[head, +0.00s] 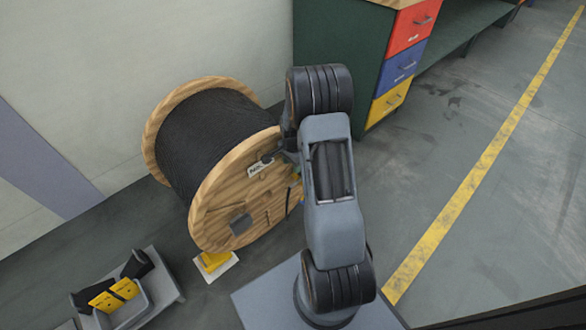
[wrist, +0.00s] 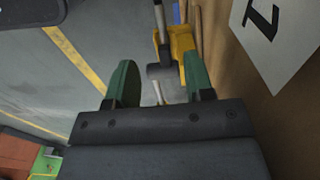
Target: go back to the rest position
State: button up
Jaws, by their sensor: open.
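My gripper (wrist: 160,78) shows in the wrist view as two green fingers set apart, with nothing clearly held between them. In the head view my arm stretches from its base up to the drum's right side, and the gripper is mostly hidden behind my arm. The wooden cable drum (head: 207,209), wound with black cable (head: 208,138), stands left of my arm. In the wrist view its wooden face (wrist: 235,70) is close on the right, with a white label (wrist: 268,32). A yellow part with a grey cylinder (wrist: 164,70) lies beyond the fingertips.
A yellow chock (head: 214,262) sits under the drum. A grey tray (head: 140,311) with yellow and black items is at lower left. A cabinet with red, blue and yellow drawers (head: 395,97) stands behind. Floor right of the yellow line (head: 470,180) is clear.

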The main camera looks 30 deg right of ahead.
jog(key=shift+r, duration=0.9)
